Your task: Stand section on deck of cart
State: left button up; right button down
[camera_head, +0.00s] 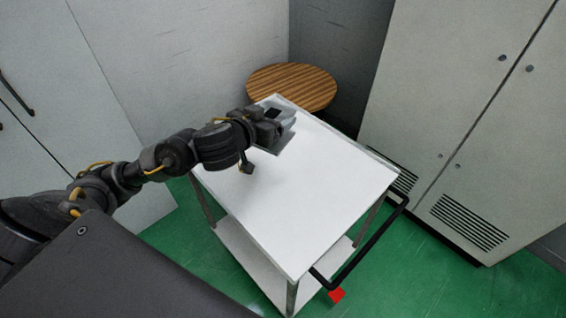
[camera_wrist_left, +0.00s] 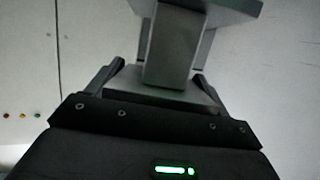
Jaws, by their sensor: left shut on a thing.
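The cart (camera_head: 310,195) has a white top deck, a lower shelf and a black push handle (camera_head: 366,247). My left gripper (camera_head: 279,121) is over the deck's far left part. It is shut on the grey section (camera_head: 284,137), which looks like a short beam with a web and wide flanges. In the left wrist view, the section (camera_wrist_left: 172,50) sits between the two fingers (camera_wrist_left: 155,80). The head view does not show clearly whether the section touches the deck. A soft shadow lies on the deck below my wrist. My right gripper is not in view.
A round wooden table (camera_head: 292,84) stands behind the cart's far corner. Grey cabinets (camera_head: 470,110) stand at the right, and another cabinet (camera_head: 60,110) at the left. A red object (camera_head: 336,295) is near the handle. Most of the deck is bare.

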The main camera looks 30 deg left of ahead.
pick_arm(q)
jog(key=shift+m+h, duration=0.4)
jog(key=shift+h, duration=0.1)
jog(key=s+a+f, duration=0.2)
jog(key=shift+s+f, duration=0.35)
jog(key=s+f+m+h, duration=0.2)
jog(key=s+f, duration=0.1)
jog(key=s, duration=0.2)
jog(key=shift+m+g+h, duration=0.3)
jog(key=shift+g+h, duration=0.1)
jog(key=shift+h, duration=0.2)
jog(key=w+a+f, duration=0.1)
jog(key=w+f, duration=0.3)
jog(key=w+a+f, duration=0.2)
jog(key=w+f, duration=0.2)
jog(key=w+a+f+p, duration=0.1)
jog(key=w+f, duration=0.3)
jog(key=f, duration=0.1)
jog(key=shift+w+a, duration=0.25)
jog(key=shift+a, duration=0.1)
jog(key=shift+f, duration=0.1)
